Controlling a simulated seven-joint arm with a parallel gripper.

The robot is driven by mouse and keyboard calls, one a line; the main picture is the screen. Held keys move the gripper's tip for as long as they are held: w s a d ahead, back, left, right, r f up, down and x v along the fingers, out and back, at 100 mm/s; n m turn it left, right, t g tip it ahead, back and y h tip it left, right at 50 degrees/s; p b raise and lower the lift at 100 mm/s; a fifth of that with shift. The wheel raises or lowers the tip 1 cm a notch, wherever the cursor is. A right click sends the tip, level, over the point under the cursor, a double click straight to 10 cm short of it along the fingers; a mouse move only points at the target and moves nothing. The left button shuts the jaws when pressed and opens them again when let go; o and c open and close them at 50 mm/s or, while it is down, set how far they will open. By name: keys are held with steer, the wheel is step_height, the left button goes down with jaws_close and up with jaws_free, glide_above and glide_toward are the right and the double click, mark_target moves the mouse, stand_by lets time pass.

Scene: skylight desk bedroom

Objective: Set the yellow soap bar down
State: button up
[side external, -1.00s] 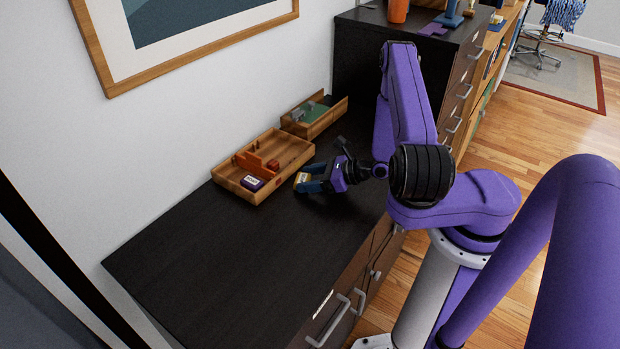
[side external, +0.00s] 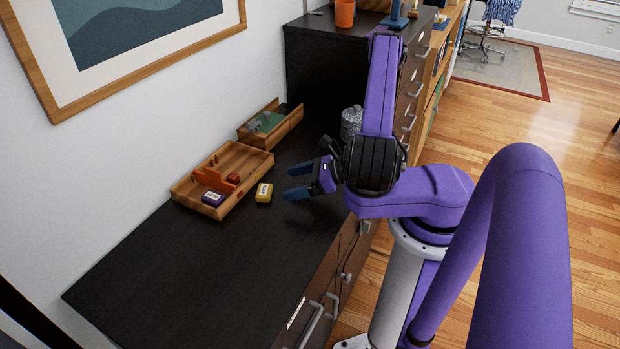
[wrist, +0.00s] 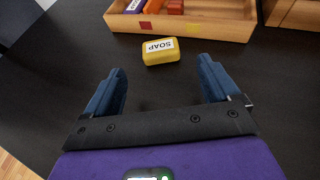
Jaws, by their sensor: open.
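The yellow soap bar (side external: 264,193) rests on the dark cabinet top, just to the right of the wooden tray and apart from it. In the wrist view the soap bar (wrist: 161,51) lies flat with a white label reading SOAP, beyond my fingertips. My gripper (side external: 291,182) is open and empty, to the right of the soap bar with a gap between them. In the wrist view the blue fingers of my gripper (wrist: 161,77) are spread wide with only dark surface between them.
A wooden tray (side external: 238,201) holds a purple labelled box (side external: 213,198) and orange and red pieces. A second wooden tray (side external: 288,127) with a green piece stands behind it. A grey speckled canister (side external: 351,122) stands behind my arm. The near cabinet top (side external: 190,270) is clear.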

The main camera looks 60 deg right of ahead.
steer(key=v, duration=0.4)
steer(key=shift+s, duration=0.15)
steer(key=shift+r, duration=0.15)
steer(key=shift+w+a+r+n+y, duration=0.2)
steer(key=shift+n+y, duration=0.1)
steer(key=shift+n, duration=0.1)
steer(key=w+a+r+n+g+y, duration=0.1)
steer(key=a+r+n+g+y, duration=0.1)
steer(key=a+r+n+g, duration=0.6)
steer(key=w+a+r+n+g+y, duration=0.15)
steer(key=a+n+g, duration=0.35)
steer(key=n, duration=0.6)
steer(key=s+a+r+n+h, duration=0.1)
steer(key=s+r+n+h, duration=0.3)
steer(key=s+n, duration=0.4)
steer(key=s+a+r+n+h, duration=0.1)
steer(key=s+r+n+h, duration=0.4)
steer(key=s+n, duration=0.4)
steer(key=n, duration=0.7)
steer(key=shift+a+r+t, duration=0.15)
steer(key=shift+a+t, duration=0.15)
steer(key=shift+a, duration=0.05)
steer(key=shift+s+r, duration=0.1)
steer(key=shift+s, duration=0.15)
steer(key=c, duration=0.3)
